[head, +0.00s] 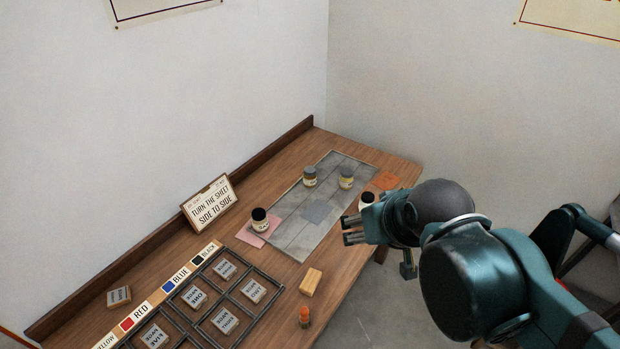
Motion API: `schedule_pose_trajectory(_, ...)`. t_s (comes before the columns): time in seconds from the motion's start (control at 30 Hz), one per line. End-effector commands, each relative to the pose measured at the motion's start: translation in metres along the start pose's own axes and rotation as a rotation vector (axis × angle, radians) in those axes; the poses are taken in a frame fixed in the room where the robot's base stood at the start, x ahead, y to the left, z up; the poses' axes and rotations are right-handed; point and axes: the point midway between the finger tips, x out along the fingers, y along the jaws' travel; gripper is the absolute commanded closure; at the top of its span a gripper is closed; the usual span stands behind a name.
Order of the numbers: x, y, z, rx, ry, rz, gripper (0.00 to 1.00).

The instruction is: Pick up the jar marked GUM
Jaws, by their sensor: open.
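Several small jars stand on the wooden bench, and their labels are too small to read, so I cannot tell which is marked GUM. A black-lidded jar (260,219) stands at the slab's left on a pink sheet (252,238). Another dark-topped jar (367,198) is partly hidden behind my gripper. My gripper (350,230) is open and empty, pointing left near the bench's front edge, apart from the yellowish jars.
A sign (211,204) leans at the back. A divided tray (241,292) with labelled blocks fills the front left. A tan block (311,282) and an orange-topped item (304,316) lie near the front edge.

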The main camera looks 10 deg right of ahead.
Motion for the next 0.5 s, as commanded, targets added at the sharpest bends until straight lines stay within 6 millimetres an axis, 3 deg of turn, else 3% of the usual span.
schedule_pose_trajectory(0.23,0.000,0.000,-0.011,-0.023,-0.010,0.000,0.46)
schedule_pose_trajectory(0.5,0.005,-0.001,-0.045,-0.103,-0.044,-0.004,0.46)
